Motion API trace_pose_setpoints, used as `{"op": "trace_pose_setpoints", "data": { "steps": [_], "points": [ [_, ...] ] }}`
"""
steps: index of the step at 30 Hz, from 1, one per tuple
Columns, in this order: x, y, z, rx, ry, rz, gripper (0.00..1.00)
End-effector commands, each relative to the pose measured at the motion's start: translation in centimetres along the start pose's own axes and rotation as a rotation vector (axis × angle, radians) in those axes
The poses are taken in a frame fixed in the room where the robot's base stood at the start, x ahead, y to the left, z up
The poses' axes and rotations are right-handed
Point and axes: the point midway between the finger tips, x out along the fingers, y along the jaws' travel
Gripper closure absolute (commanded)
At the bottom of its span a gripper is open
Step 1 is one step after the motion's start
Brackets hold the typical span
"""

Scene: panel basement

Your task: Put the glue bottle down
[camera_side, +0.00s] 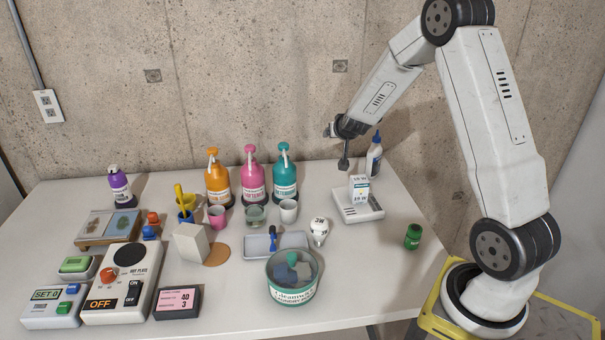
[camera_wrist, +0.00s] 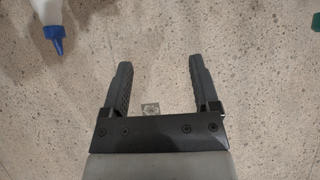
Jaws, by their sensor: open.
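The glue bottle (camera_side: 374,158) is white with a blue pointed cap. It stands upright at the back right of the table, behind the white scale. In the wrist view the glue bottle (camera_wrist: 48,22) shows only in part at the upper left, its blue tip pointing down the picture. My gripper (camera_side: 345,165) is to the left of the bottle in the side view, apart from it. In the wrist view my gripper (camera_wrist: 158,75) is open, with nothing between its two dark fingers.
A white scale (camera_side: 360,210) bearing a small box (camera_side: 358,188) stands in front of the bottle. Orange (camera_side: 217,185), pink (camera_side: 253,182) and teal (camera_side: 285,180) pump bottles stand to the left. A green jar (camera_side: 413,237) is at the right. The concrete wall is close behind.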

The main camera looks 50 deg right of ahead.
Motion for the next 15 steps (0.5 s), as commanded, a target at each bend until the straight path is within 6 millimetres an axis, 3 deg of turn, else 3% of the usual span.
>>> {"op": "trace_pose_setpoints", "data": {
  "steps": [1,6,10,15],
  "points": [
    [-2.1,-2.8,1.3,-0.044,-0.049,-0.07,0.22],
    [-9.2,-8.9,7.1,-0.194,-0.242,-0.251,0.22],
    [-15.1,-11.2,12.0,-0.327,-0.392,-0.347,0.22],
    [-21.9,-11.0,17.8,-0.504,-0.564,-0.407,0.22]
  ]
}}
